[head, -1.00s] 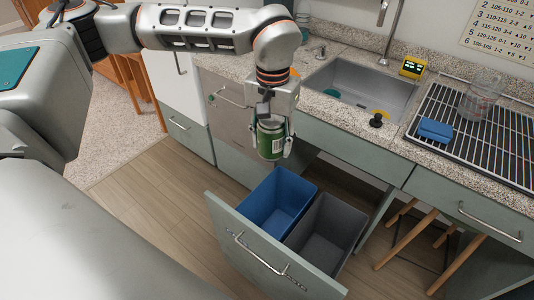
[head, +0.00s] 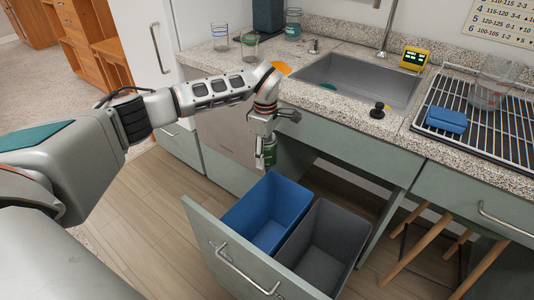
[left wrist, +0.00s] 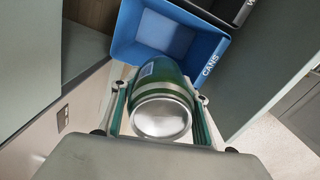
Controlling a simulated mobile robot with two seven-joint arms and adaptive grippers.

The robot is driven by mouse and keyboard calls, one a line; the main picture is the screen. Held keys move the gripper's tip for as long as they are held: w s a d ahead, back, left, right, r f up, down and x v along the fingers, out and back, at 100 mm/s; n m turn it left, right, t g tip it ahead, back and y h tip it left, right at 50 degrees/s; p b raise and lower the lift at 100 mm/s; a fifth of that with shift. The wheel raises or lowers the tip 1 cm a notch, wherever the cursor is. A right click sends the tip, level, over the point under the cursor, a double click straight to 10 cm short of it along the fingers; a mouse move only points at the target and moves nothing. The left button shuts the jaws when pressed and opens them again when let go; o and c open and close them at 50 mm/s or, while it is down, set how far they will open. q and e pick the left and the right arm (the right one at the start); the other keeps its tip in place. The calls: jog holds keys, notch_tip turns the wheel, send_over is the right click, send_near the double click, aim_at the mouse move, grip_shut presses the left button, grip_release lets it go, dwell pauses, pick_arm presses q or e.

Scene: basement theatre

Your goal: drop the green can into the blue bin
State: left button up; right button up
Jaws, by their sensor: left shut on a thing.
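My left gripper (head: 265,158) is shut on the green can (head: 270,151) and holds it above and just behind the blue bin's back edge in the head view. In the left wrist view the can (left wrist: 158,95) sits between the two fingers, its silver end facing the camera. The blue bin (head: 248,228) stands in the pulled-out drawer, open at the top. In the left wrist view the blue bin (left wrist: 212,62), labelled CANS, lies beyond the can, and the can overlaps its near rim. My right gripper is not in view.
A grey bin (head: 330,232) stands right of the blue one in the drawer (head: 215,238). Above are the counter with a sink (head: 365,85), a drying rack with a blue sponge (head: 446,119), and glasses (head: 250,43). Floor is clear at the left.

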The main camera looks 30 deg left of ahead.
pick_arm(q)
notch_tip(320, 180, down, 4)
jog(key=shift+s+f+b, duration=0.1)
jog(key=shift+s+b, duration=0.05)
jog(key=shift+b, duration=0.7)
jog(key=shift+f, duration=0.3)
jog(key=shift+f+b, duration=0.35)
jog(key=shift+b, duration=0.1)
jog(key=shift+r, duration=0.1)
jog(key=o, duration=0.7)
jog(key=shift+o, duration=0.7)
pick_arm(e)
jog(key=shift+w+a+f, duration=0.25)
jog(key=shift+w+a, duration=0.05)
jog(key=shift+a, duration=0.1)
